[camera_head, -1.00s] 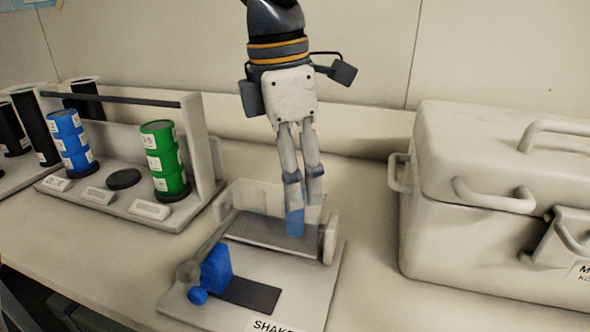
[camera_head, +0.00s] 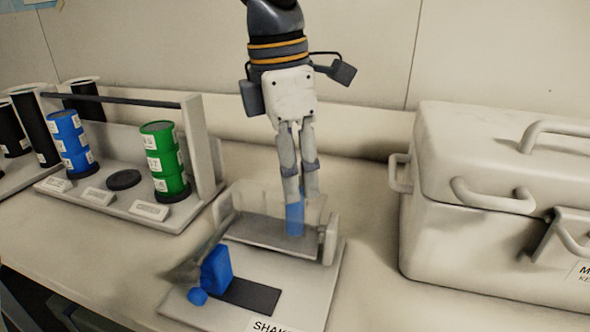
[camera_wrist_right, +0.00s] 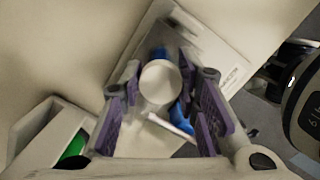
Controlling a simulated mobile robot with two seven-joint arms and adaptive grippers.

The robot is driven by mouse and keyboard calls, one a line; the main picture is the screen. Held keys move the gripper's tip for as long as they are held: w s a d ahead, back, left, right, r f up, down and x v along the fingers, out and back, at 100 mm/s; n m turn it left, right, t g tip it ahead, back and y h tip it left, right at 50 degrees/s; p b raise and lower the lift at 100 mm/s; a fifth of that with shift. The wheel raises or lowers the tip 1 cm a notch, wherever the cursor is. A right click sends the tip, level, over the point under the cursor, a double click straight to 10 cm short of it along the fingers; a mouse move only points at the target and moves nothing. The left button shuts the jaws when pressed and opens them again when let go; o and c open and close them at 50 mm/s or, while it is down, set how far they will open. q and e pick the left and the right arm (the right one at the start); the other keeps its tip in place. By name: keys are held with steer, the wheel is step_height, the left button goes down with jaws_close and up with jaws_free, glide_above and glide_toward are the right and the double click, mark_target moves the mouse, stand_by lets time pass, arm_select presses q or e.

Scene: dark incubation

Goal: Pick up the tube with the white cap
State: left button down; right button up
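My right gripper (camera_head: 299,196) points straight down over the shaker. Its two fingers are apart, one on each side of a tube. The tube's blue lower part (camera_head: 295,218) shows below the fingertips in the head view. In the right wrist view the round white cap (camera_wrist_right: 160,83) lies between the purple-padded fingers (camera_wrist_right: 160,92), with thin gaps at its sides. Firm contact cannot be made out. My left gripper is not in view.
The shaker (camera_head: 187,307) has a blue block (camera_head: 216,269) and a blurred tilting tray. A rack (camera_head: 204,150) with blue and green stacked containers stands left. A large lidded metal box (camera_head: 440,240) stands close on the right. The wall is behind.

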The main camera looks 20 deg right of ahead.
steer(key=shift+o, duration=1.4)
step_height(320, 180, up, 12)
steer(key=a, duration=0.1)
steer(key=shift+a, duration=0.25)
stand_by(0.6)
